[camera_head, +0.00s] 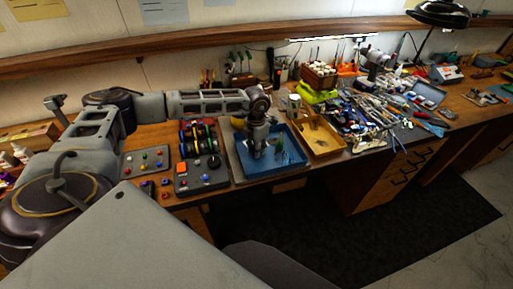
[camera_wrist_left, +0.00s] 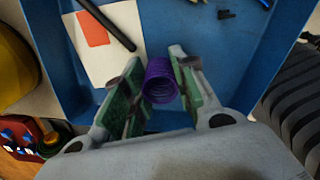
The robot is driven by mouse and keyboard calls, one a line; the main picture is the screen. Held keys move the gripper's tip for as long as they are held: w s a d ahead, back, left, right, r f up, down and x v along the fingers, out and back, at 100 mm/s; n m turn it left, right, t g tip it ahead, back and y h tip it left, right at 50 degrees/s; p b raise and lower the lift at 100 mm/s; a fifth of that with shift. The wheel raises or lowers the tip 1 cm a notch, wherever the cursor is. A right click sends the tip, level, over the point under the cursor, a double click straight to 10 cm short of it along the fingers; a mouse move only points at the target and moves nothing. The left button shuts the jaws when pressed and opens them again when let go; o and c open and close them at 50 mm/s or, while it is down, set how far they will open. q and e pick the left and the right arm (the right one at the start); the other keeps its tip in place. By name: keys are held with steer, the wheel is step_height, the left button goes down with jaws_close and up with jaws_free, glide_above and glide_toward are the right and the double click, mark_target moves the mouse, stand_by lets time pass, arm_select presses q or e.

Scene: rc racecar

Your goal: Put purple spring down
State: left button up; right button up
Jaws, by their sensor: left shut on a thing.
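The purple spring (camera_wrist_left: 160,82) shows between the two green-padded fingers of my left gripper (camera_wrist_left: 158,88) in the left wrist view. The gripper is shut on it. Behind the spring is the floor of the blue tray (camera_wrist_left: 205,22). In the head view my left gripper (camera_head: 258,152) points down into the blue tray (camera_head: 262,172), near its left part. The spring cannot be made out there. I cannot tell whether the spring touches the tray floor. My right gripper is not in view.
A white card with an orange patch (camera_wrist_left: 100,40) and a dark rod (camera_wrist_left: 108,24) lie in the tray. A yellow tray (camera_head: 324,153) stands to its right. A control box with an orange button (camera_head: 200,177) is to its left. Many tools (camera_head: 375,112) crowd the bench further right.

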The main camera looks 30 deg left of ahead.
arm_select(q)
steer(key=shift+f, duration=0.2)
steer(key=o, duration=0.7)
steer(key=shift+o, duration=0.2)
steer(key=shift+r, duration=0.2)
step_height(320, 180, up, 12)
steer(key=b, duration=0.2)
stand_by(0.3)
stand_by(0.4)
